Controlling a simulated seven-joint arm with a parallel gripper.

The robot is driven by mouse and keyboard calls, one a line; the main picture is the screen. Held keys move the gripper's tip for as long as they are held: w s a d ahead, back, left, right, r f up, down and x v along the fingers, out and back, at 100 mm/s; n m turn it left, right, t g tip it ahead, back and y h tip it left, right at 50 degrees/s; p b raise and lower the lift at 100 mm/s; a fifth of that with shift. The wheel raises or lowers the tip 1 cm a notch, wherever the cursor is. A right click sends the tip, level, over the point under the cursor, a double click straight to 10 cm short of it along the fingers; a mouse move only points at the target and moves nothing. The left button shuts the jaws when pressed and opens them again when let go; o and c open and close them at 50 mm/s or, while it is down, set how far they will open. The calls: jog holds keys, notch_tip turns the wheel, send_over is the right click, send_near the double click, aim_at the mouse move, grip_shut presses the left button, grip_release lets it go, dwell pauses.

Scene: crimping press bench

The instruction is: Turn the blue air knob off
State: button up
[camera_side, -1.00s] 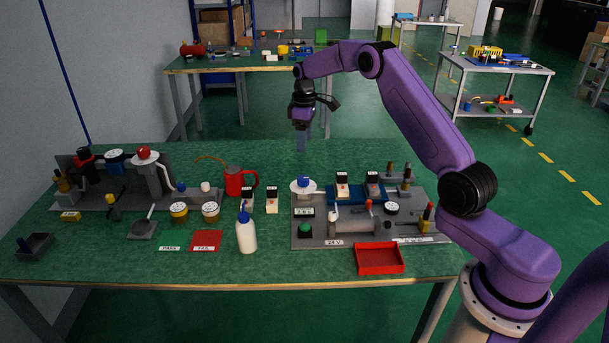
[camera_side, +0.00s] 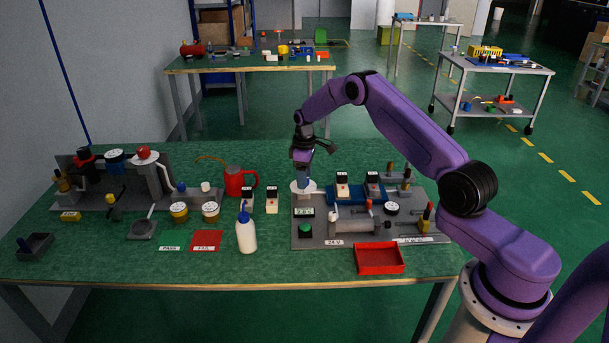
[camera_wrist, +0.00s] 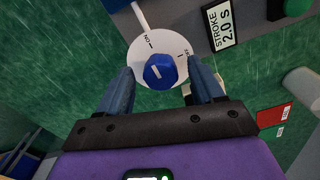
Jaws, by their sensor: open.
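The blue air knob (camera_wrist: 160,71) sits in the middle of a round white dial (camera_wrist: 145,37) in the wrist view. The dial carries marks and lettering, and a pale line on the knob points between them. My gripper (camera_wrist: 158,80) is open, with one finger on each side of the knob; I cannot tell whether either finger touches it. In the side view my gripper (camera_side: 304,180) points down over the white dial (camera_side: 296,188) at the left back of the grey panel, and the knob is hidden there.
A "STROKE 2.0 S" label (camera_wrist: 224,24) is beside the dial. A white bottle (camera_side: 246,233), a red jug (camera_side: 236,181) and a red tray (camera_side: 380,259) are nearby.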

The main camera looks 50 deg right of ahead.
jog(key=c, duration=1.1)
jog(key=shift+o, duration=0.2)
jog(key=shift+m, duration=0.4)
jog(key=m, duration=0.3)
jog(key=shift+a+m, duration=0.1)
jog(key=shift+m, duration=0.2)
jog(key=m, duration=0.4)
jog(key=shift+m, duration=0.3)
jog(key=m, duration=0.4)
jog(key=shift+a+m, duration=0.1)
jog(key=shift+m, duration=0.2)
jog(key=shift+a+m, duration=0.1)
jog(key=shift+m, duration=2.1)
